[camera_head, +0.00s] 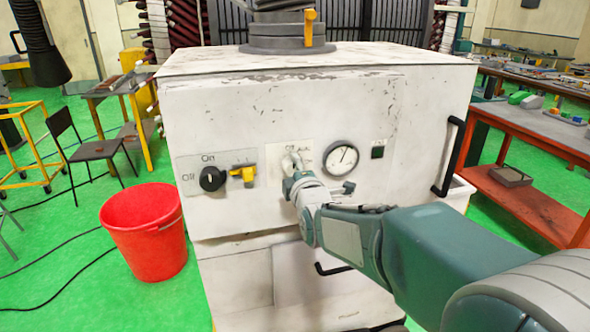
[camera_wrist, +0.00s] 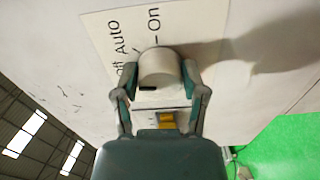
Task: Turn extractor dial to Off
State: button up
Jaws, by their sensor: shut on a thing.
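The extractor dial is a pale round knob (camera_wrist: 160,68) on a white label plate (camera_wrist: 101,25) marked Off, Auto and On. My gripper (camera_wrist: 160,72) has one finger on each side of the knob and is shut on it. In the head view, my gripper (camera_head: 291,168) reaches the same plate on the front of the white cabinet (camera_head: 245,112) and mostly hides the knob. A small dark mark shows on the knob's lower edge in the wrist view. I cannot tell for sure which label the knob points to.
Left of the plate are a black knob (camera_head: 212,179) and a yellow switch (camera_head: 243,173). A round gauge (camera_head: 341,158) sits to the right, near my arm. A red bucket (camera_head: 145,232) stands on the floor at left. A black handle (camera_head: 449,156) projects at right.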

jog(key=shift+a+f+n, duration=0.1)
jog(key=shift+f+n, duration=0.1)
jog(key=shift+n, duration=0.2)
jog(key=o, duration=0.9)
jog(key=shift+o, duration=1.2)
jog(key=shift+a, duration=0.15)
jog(key=shift+r, duration=0.1)
jog(key=v, duration=1.2)
